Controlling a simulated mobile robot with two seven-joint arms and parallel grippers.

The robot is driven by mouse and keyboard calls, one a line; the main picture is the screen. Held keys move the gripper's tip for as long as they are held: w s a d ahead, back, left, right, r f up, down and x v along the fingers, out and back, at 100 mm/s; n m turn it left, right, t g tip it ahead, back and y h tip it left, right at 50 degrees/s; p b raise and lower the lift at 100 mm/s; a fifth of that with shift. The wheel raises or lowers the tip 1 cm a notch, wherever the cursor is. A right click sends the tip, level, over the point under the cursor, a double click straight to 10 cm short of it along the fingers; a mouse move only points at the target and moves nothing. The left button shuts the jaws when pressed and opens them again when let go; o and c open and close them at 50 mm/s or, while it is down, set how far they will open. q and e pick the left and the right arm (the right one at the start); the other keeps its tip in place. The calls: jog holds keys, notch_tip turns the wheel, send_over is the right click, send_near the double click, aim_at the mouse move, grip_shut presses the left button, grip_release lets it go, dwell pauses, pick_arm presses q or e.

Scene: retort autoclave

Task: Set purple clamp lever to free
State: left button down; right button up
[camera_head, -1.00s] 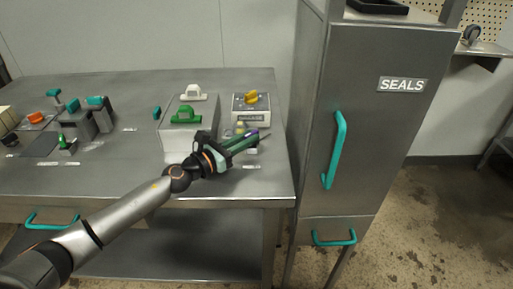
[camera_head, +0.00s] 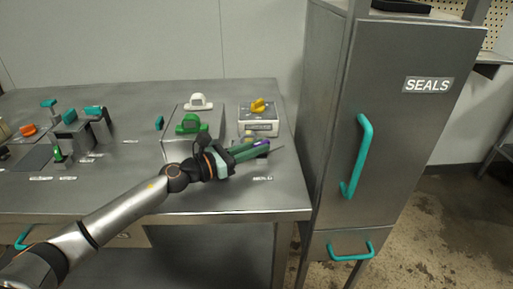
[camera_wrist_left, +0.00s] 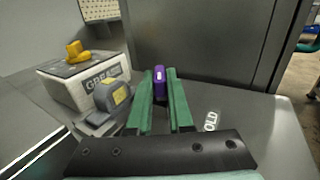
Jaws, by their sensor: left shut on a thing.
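The purple clamp lever (camera_wrist_left: 159,82) shows in the left wrist view between the ends of the two green fingers of my left gripper (camera_wrist_left: 161,90). The fingers are shut on it. In the head view my left gripper (camera_head: 252,149) is low over the right front of the steel table, and only a little of the purple lever (camera_head: 263,144) shows past the fingers. A grey clamp body (camera_wrist_left: 113,97) with a yellow patch stands just left of the fingers. The lower part of the lever is hidden by the fingers. My right gripper is not in view.
A white box marked GREASE (camera_head: 259,124) with a yellow knob (camera_head: 259,105) stands behind the gripper. A box with a green handle (camera_head: 191,124) and a white handle (camera_head: 198,101) is to its left. The tall SEALS cabinet (camera_head: 395,130) stands close on the right.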

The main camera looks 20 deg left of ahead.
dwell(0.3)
pick_arm(q)
jog(key=c, duration=0.8)
grip_release()
jog(key=shift+s, duration=0.1)
jog(key=shift+s+a+f, duration=0.1)
jog(key=shift+s+a, duration=0.1)
jog(key=shift+a, duration=0.05)
jog(key=b+v, duration=0.1)
jog(key=v, duration=0.3)
jog(key=shift+s, duration=0.25)
jog(key=v, duration=0.5)
jog(key=shift+a+b, duration=0.1)
jog(key=shift+b, duration=0.25)
jog(key=shift+v, duration=1.1)
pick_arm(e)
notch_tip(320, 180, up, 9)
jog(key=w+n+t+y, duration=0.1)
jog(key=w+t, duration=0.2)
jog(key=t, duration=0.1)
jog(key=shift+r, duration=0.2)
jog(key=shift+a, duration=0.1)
pick_arm(q)
jog(key=shift+c, duration=0.5)
